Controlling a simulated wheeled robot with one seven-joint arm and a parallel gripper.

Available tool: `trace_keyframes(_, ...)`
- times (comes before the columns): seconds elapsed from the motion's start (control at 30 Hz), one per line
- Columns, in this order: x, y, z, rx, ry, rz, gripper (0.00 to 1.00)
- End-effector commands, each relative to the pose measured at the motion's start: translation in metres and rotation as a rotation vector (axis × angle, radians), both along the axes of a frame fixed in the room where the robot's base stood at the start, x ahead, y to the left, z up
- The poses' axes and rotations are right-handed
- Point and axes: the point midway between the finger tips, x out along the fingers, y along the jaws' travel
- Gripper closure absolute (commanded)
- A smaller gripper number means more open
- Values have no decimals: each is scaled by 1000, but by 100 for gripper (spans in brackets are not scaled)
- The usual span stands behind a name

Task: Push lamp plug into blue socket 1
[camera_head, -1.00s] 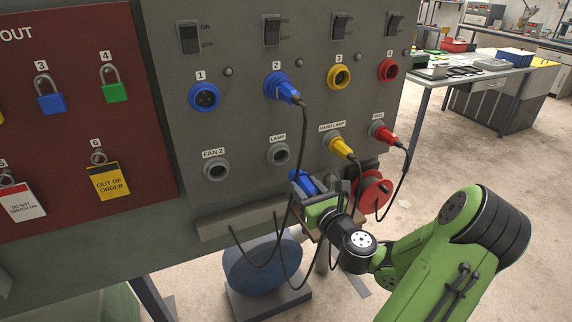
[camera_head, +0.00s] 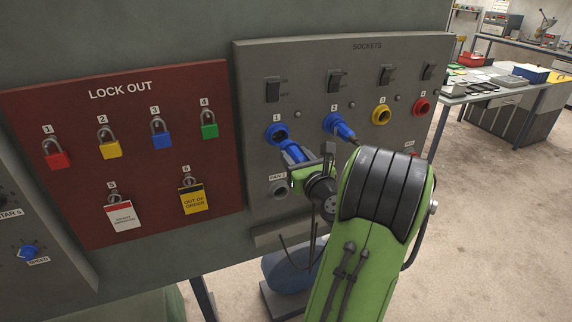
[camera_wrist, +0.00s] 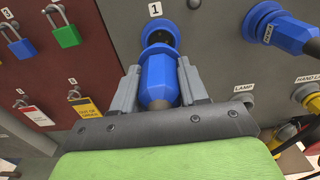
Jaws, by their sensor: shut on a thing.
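Blue socket 1 (camera_head: 277,133) is on the grey socket panel, under its number label. It also shows at the top of the wrist view (camera_wrist: 161,32). The blue lamp plug (camera_head: 293,152) is in my gripper (camera_head: 298,162), its front end pointing up at socket 1. In the wrist view the plug (camera_wrist: 158,80) sits between both grey fingers (camera_wrist: 158,85), lined up with the socket mouth and very close to it. I cannot tell whether its tip is inside the socket. My arm hides the lower right part of the panel.
Another blue plug (camera_head: 342,129) sits in socket 2, just right. Yellow socket 3 (camera_head: 381,115) and red socket 4 (camera_head: 421,106) are empty. The red lock-out board (camera_head: 75,195) with padlocks is at the left. A dark cable (camera_head: 300,255) hangs below my gripper.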

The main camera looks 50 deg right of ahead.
Motion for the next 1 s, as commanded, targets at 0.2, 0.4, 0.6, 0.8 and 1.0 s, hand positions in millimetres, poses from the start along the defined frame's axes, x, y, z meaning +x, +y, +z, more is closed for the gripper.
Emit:
trace_keyframes(0.2,1,0,-2,-1,-1,2,100)
trace_keyframes(0.4,10,-5,0,0,0,5,100)
trace_keyframes(0.6,28,-15,1,-1,-2,5,100)
trace_keyframes(0.8,43,-25,0,0,0,4,100)
trace_keyframes(1.0,50,-29,-1,-1,0,3,100)
